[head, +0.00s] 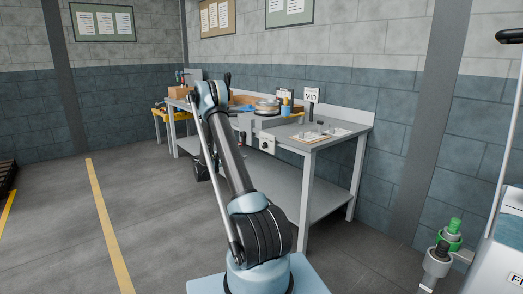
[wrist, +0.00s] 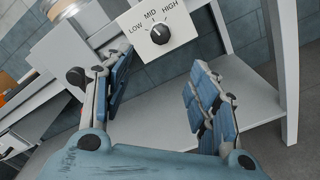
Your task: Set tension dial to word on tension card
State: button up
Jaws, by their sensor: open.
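The tension dial (wrist: 160,34) is a black round knob on a white plate marked LOW, MID and HIGH. It sits just beyond my gripper's fingertips in the wrist view. I cannot tell for sure which word its pointer marks. In the head view the dial (head: 265,145) shows small on the bench's front edge. The tension card (head: 311,96) stands on the bench and reads MID. My gripper (wrist: 162,70) is open and empty, with its blue-padded fingers spread below the dial and apart from it.
The grey bench (head: 349,127) has a lower shelf (wrist: 170,125) and legs. A round metal piece (head: 267,106), papers and small parts lie on top. A second table with a cardboard box (head: 179,93) stands behind.

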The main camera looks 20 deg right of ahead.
aim_at(262, 146)
jog(key=x, duration=1.7)
jog(key=shift+d, duration=0.1)
jog(key=shift+f, duration=0.1)
jog(key=c, duration=1)
